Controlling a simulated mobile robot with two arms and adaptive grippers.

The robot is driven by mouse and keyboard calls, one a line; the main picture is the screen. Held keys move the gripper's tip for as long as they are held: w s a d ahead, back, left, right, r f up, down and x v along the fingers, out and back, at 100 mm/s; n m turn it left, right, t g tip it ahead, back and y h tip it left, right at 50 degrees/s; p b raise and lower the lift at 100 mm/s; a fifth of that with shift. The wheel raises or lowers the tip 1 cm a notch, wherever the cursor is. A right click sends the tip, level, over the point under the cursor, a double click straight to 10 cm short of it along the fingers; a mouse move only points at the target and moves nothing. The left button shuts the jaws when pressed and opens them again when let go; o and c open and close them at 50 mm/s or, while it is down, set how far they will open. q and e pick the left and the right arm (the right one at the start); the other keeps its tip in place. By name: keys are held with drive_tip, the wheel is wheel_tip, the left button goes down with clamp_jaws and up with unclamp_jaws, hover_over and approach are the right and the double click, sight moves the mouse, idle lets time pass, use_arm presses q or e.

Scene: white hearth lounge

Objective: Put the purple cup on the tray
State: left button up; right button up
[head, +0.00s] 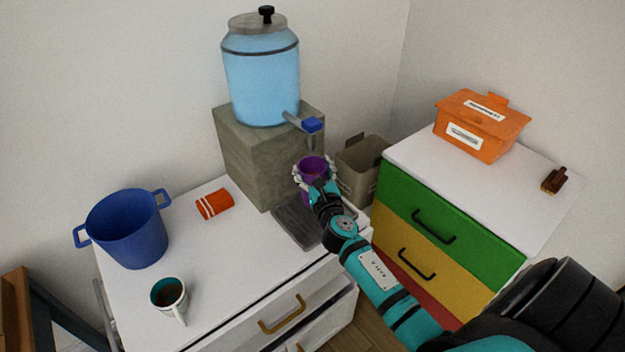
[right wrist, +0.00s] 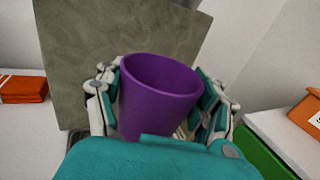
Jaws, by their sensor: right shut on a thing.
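The purple cup (head: 313,167) is upright between the fingers of my right gripper (head: 316,178), which is shut on it. It also shows large in the right wrist view (right wrist: 160,92), with a finger of the right gripper (right wrist: 160,105) on each side. The cup's lower part is hidden by my gripper. A dark grey tray (head: 294,228) lies on the white cabinet below the dispenser tap, partly hidden by my arm. I cannot tell whether the cup touches it. My left gripper is not in view.
A water dispenser (head: 262,85) stands on a stone block (head: 245,155) with a blue tap (head: 312,125) above the cup. A blue pot (head: 127,230), a mug (head: 168,295) and an orange cloth (head: 214,204) are on the left. A bin (head: 358,172) stands behind the drawers.

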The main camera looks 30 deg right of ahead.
wheel_tip(320, 180, down, 3)
drive_tip(key=shift+f+b, duration=0.2)
drive_tip(key=shift+b, duration=0.6)
drive_tip(key=shift+a+f, duration=0.1)
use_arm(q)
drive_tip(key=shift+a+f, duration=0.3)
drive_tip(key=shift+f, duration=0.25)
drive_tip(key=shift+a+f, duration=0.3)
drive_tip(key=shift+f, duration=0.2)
use_arm(e)
drive_tip(key=shift+f, duration=0.1)
drive_tip(key=o, duration=1.3)
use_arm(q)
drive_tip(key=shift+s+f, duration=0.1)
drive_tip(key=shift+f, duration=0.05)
